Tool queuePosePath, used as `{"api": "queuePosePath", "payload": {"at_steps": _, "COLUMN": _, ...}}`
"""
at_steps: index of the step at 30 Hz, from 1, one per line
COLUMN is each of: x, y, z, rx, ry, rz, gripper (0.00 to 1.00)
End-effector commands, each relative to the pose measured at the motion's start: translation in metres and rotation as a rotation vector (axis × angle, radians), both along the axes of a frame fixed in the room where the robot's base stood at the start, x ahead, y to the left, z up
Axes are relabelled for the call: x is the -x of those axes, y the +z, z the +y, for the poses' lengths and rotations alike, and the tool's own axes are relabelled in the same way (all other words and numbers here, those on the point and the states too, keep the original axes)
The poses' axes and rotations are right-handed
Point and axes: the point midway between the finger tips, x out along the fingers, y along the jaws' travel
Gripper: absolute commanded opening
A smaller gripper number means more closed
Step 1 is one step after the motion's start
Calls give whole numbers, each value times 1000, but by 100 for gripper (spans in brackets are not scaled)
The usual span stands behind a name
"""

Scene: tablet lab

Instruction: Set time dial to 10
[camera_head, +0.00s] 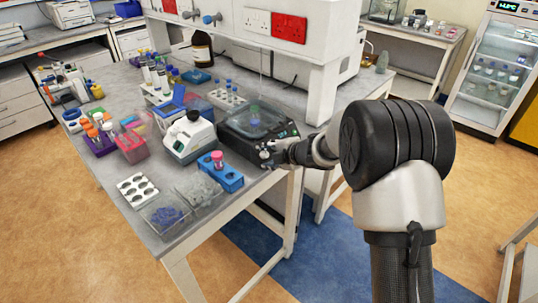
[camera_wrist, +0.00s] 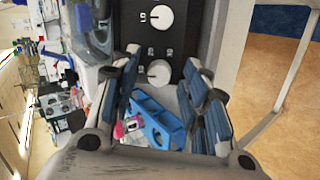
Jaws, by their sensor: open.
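A black device (camera_head: 231,127) with a clear lid stands at the right edge of the bench. In the wrist view, its dark front panel (camera_wrist: 192,38) carries two white round dials. The upper dial (camera_wrist: 159,19) has a small label beside it. The lower dial (camera_wrist: 158,73) has small numbers above it, too blurred to read surely. I cannot tell which one is the time dial. My gripper (camera_wrist: 166,88) is open, its fingers on either side of the lower dial in the picture; no contact shows. In the head view, my gripper (camera_head: 268,154) is at the device's front, partly hiding its controls.
A blue rack (camera_head: 230,181) with a pink-capped tube stands beside the device, close below my fingers in the wrist view (camera_wrist: 158,125). A white instrument (camera_head: 188,136) and a clear box (camera_head: 198,190) are nearby. A shelf unit (camera_head: 300,50) overhangs the bench behind.

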Motion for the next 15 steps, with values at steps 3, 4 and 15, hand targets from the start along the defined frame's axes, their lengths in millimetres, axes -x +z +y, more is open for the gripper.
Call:
{"api": "queuePosePath", "payload": {"at_steps": 3, "x": 2, "y": 3, "z": -2, "rx": 0, "ry": -1, "rz": -1, "gripper": 42}}
{"api": "queuePosePath", "payload": {"at_steps": 4, "x": 3, "y": 5, "z": -4, "rx": 0, "ry": 0, "rz": -2, "gripper": 42}}
{"api": "queuePosePath", "payload": {"at_steps": 15, "x": 46, "y": 46, "z": -44, "rx": 0, "ry": -2, "rz": -4, "gripper": 42}}
